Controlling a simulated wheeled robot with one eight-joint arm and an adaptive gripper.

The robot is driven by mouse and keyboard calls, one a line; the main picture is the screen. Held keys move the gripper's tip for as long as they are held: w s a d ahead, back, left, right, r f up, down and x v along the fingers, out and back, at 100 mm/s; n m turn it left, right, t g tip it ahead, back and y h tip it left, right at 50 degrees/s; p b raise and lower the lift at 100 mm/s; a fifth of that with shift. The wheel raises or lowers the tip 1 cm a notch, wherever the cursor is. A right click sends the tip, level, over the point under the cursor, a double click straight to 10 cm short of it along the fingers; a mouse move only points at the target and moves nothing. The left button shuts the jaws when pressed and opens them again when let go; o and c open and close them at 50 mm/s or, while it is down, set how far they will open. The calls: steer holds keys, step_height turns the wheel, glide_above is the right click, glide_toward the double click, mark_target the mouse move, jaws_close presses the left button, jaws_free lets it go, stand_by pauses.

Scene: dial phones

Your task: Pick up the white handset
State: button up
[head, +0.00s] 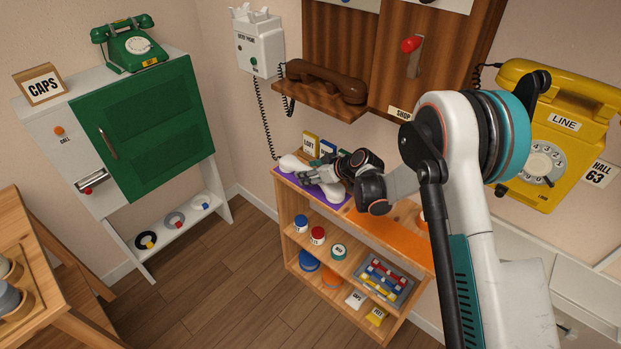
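The white handset (289,162) lies on the purple patch (339,207) at the left end of the wooden shelf's top. Its far-left end and its near end show; its middle is partly hidden by my gripper. My gripper (312,174) reaches in from the right, with its fingers at the handset's middle. The fingers are too small and overlapped to tell whether they are open or shut on it. A dark coiled cord (266,120) runs from the white wall phone (258,42) down to the handset's far-left end.
A brown handset (325,80) sits on a wooden ledge above the shelf. Small labelled cards (311,142) stand behind my gripper. An orange patch (385,235) covers the shelf top to the right. Green cabinet (150,130) stands left; the floor between is clear.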

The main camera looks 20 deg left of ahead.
jaws_close()
steer(key=shift+r, duration=0.1)
